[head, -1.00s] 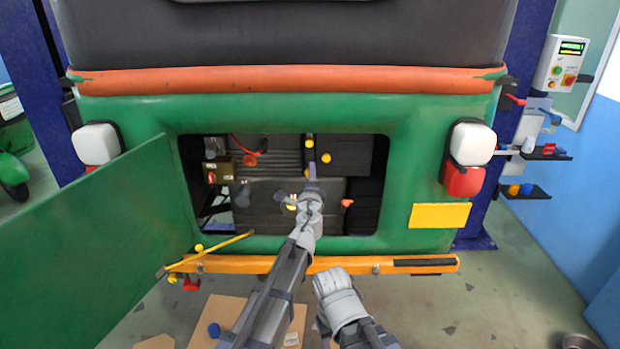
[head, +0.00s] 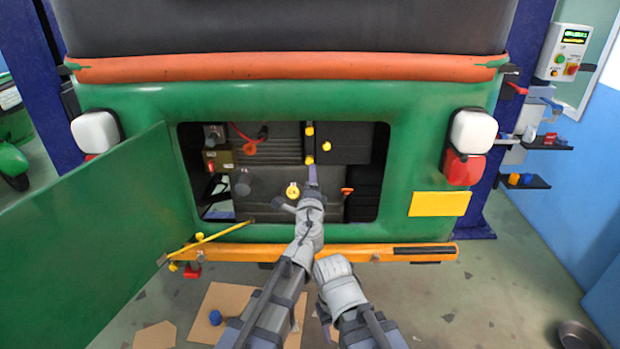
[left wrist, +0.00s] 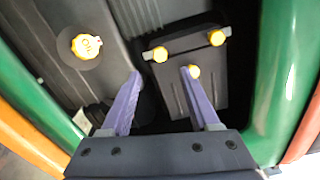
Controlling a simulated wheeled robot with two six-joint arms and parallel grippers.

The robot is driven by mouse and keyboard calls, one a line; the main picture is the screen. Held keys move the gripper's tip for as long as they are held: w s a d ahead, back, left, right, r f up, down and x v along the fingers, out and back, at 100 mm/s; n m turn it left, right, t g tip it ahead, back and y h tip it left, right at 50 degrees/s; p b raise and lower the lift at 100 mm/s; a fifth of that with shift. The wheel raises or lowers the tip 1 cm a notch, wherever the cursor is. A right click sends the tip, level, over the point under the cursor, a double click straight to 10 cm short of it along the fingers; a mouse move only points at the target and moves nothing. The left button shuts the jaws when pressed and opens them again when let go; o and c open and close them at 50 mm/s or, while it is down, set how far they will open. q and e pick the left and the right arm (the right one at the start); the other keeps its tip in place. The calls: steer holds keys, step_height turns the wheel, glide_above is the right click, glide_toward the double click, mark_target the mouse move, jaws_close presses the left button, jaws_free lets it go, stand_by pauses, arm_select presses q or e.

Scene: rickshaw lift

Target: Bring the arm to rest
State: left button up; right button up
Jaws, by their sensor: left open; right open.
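My left gripper (head: 312,175) is at the opening of the vehicle's rear compartment (head: 270,180), one purple finger showing in the head view. In the left wrist view it (left wrist: 163,98) is open and empty, its fingers spread before a dark box with several yellow knobs (left wrist: 217,38). A yellow cap (head: 293,190) is close to its left; it also shows in the left wrist view (left wrist: 87,45). My right gripper (head: 326,325) is outside, below the orange bumper (head: 340,253). It is open, mostly hidden by its own wrist, and I see nothing in it.
The green hatch door (head: 90,240) stands open at left, with a yellow rod (head: 210,239) by its lower corner. Cardboard (head: 225,300) and a blue cap (head: 215,317) lie on the floor. The floor at right is mostly clear, with a bowl (head: 578,336) at the edge.

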arm_select(q)
steer(key=s+a+f+n+g+y, duration=0.2)
steer(key=a+f+n+y, duration=0.15)
steer(key=a, duration=0.25)
steer(key=s+a+f+n+g+y, duration=0.1)
steer(key=a+f+n+g+y, duration=0.1)
steer(key=a+n, duration=0.35)
steer(key=s+a+f+n+g, duration=0.7)
steer(key=s+a+f, duration=0.2)
steer(key=s+f, duration=0.1)
steer(key=s+d+f+n+g+h, duration=0.2)
steer(key=s+f+g+h, duration=0.1)
steer(key=s, duration=0.4)
steer(key=s+d+f+n+g+h, duration=0.2)
steer(key=s+d+f+g+h, duration=0.15)
steer(key=s, duration=0.35)
steer(key=s+d+m+y, duration=0.2)
steer(key=s+d, duration=0.3)
steer(key=d, duration=0.5)
steer(key=shift+m+g, duration=0.35)
steer(key=shift+m, duration=0.35)
